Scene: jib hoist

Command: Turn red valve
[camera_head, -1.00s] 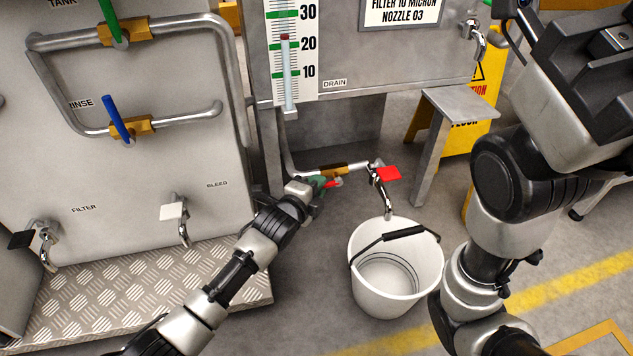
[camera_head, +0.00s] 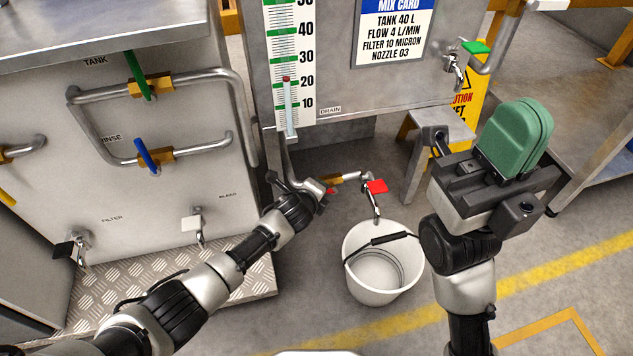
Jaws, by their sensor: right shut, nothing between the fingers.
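The red valve has a brass body (camera_head: 345,178) on the thin drain pipe under the machine. A small part of its red lever (camera_head: 331,190) shows at the end of my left gripper (camera_head: 318,189). The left gripper's fingers are hidden behind its own hand, so I cannot tell whether they touch the lever. To the right, the same pipe ends in a tap with a flat red handle (camera_head: 377,187) above a white bucket. My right gripper (camera_head: 528,112) is raised on the right, its green fingers shut together and empty, well away from the valve.
The white bucket (camera_head: 359,283) stands on the floor below the tap. A green valve lever (camera_head: 138,75) and a blue one (camera_head: 147,156) are on the left tank. A small metal stand (camera_head: 425,129) and a yellow caution sign (camera_head: 466,108) are behind my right arm.

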